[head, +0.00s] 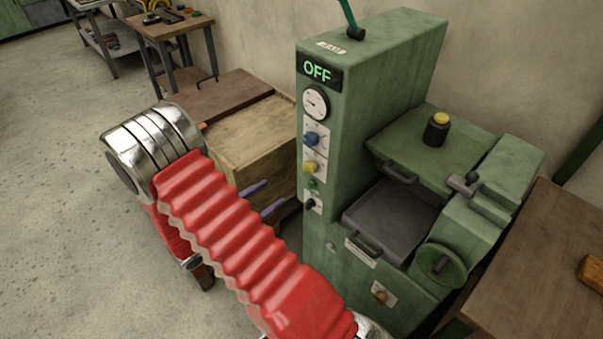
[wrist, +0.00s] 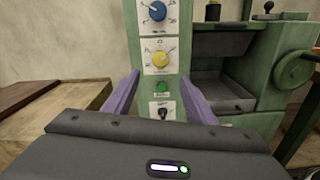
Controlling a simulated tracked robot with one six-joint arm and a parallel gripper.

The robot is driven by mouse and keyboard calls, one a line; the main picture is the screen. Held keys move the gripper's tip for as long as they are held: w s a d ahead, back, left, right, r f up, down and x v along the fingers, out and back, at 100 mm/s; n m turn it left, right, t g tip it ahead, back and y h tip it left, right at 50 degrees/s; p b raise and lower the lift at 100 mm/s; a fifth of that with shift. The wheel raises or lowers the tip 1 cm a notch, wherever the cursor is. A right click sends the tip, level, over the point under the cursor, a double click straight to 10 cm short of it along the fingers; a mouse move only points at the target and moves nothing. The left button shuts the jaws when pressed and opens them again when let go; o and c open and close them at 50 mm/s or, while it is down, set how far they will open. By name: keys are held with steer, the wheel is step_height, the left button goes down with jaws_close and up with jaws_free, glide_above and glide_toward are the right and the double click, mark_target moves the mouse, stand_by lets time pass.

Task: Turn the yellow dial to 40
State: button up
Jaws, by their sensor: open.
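The yellow dial (head: 309,167) sits on a white scale plate on the front column of the green machine (head: 330,233), below a blue dial (head: 311,139). In the wrist view the yellow dial (wrist: 160,60) is above and between my fingers; the scale marks are too small to read. My gripper (wrist: 160,92) is open, its two purple fingers spread either side of the column, with nothing between them. In the head view the purple fingertips (head: 262,197) show left of the column, apart from the dial.
A green button (wrist: 162,87) and a black switch (wrist: 162,112) lie below the yellow dial. A round gauge (head: 316,104) and an OFF display (head: 318,72) are above. A wooden crate (head: 250,150) stands left of the machine. A handwheel (wrist: 295,69) is at right.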

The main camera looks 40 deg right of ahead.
mark_target(306, 170)
steer(key=shift+d, duration=0.15)
steer(key=d, duration=1.3)
steer(key=shift+w+d, duration=0.2)
steer(key=shift+d, duration=0.1)
steer(key=shift+a, duration=0.1)
steer(key=c, duration=1)
